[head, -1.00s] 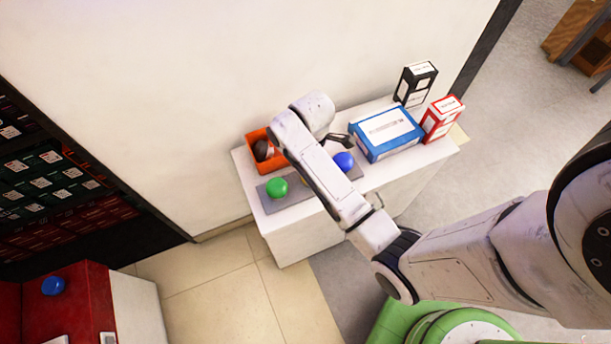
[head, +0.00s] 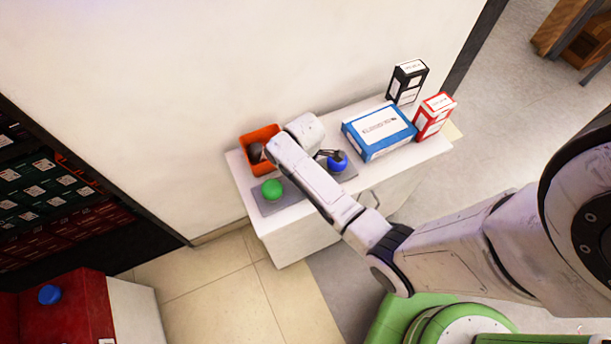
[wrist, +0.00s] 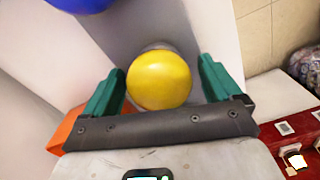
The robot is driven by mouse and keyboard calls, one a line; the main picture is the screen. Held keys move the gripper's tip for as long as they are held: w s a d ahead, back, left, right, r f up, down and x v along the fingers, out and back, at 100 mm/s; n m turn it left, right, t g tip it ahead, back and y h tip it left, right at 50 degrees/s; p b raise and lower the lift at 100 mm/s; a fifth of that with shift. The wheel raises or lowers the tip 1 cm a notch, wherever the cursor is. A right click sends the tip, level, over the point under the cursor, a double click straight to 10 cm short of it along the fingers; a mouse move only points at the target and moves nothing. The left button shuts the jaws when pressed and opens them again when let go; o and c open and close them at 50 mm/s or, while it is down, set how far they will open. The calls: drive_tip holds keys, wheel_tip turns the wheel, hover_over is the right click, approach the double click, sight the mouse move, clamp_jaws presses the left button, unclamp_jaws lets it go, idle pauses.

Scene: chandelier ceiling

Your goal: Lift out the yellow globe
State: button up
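The yellow globe (wrist: 160,80) sits between the two green fingers of my gripper (wrist: 162,66) in the wrist view. The fingers are spread, one on each side of it. A narrow gap shows on the right; on the left the finger and globe look very close, and I cannot tell whether they touch. In the head view my arm hides the yellow globe. The green globe (head: 272,189) and the blue globe (head: 337,162) rest on the grey tray (head: 292,198), either side of my arm. The blue globe also shows in the wrist view (wrist: 82,4).
An orange bin (head: 247,143) with dark contents stands at the back left of the white cabinet (head: 290,240). A blue box (head: 378,131), a black box (head: 407,83) and a red box (head: 434,116) stand on the right. A wall rises behind.

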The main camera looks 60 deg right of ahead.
drive_tip(key=c, duration=1)
drive_tip(key=shift+r, duration=0.1)
